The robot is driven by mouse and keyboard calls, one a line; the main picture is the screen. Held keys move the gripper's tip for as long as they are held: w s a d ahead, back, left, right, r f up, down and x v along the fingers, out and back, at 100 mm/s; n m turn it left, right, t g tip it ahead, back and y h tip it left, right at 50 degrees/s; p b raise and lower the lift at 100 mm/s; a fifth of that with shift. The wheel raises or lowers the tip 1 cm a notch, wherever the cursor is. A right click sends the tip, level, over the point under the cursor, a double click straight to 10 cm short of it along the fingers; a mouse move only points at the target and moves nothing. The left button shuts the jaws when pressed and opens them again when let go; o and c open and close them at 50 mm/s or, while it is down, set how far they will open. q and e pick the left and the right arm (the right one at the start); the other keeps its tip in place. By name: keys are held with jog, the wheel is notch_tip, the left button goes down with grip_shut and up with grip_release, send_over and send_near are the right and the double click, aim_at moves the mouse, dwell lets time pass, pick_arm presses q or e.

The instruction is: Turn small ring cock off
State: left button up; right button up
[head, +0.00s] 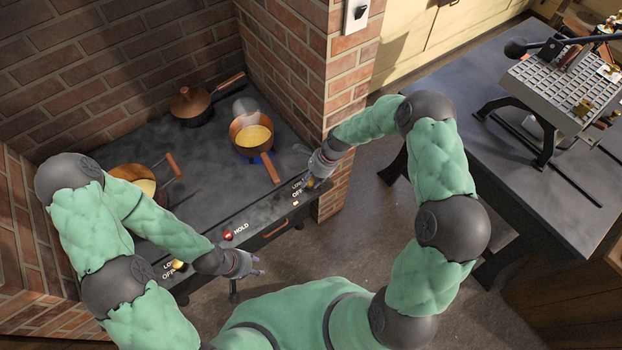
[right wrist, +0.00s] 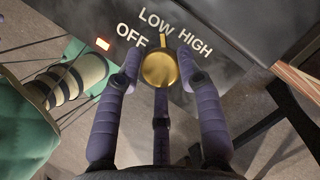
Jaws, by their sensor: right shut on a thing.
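The small ring cock is a round brass knob (right wrist: 160,70) on the dark stove front in the right wrist view, beneath the labels OFF, LOW and HIGH. Its thin pointer rises between LOW and HIGH, clear of OFF. My right gripper (right wrist: 160,88) is shut on this knob, with purple fingers at both sides and below. In the head view my right gripper (head: 314,176) is at the right end of the stove front and hides most of the knob. My left gripper (head: 255,272) hangs in front of the stove, apart from its controls; its finger opening is unclear.
A steaming copper pan (head: 250,134) sits over blue flame on the stove (head: 200,165). Another pan (head: 136,181) and a lidded pot (head: 190,104) stand nearby. A red HOLD button (head: 228,235) and left brass knob (head: 179,265) are on the front. A brick pillar (head: 345,90) stands behind my right gripper.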

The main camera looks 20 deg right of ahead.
jog(key=shift+w+r+n, duration=0.1)
jog(key=shift+w+n, duration=0.05)
jog(key=shift+n, duration=0.25)
jog(key=n+g, duration=0.1)
jog(key=n, duration=0.1)
jog(key=n+g, duration=0.1)
jog(key=n, duration=0.1)
jog(key=shift+w+a+n, duration=0.15)
jog(key=shift+n, duration=0.15)
jog(key=shift+n+g+h, duration=0.6)
jog(key=shift+n+g, duration=0.2)
jog(key=shift+n, duration=1.4)
jog(key=o, duration=1.1)
jog(key=shift+a, duration=0.2)
jog(key=shift+d, duration=0.15)
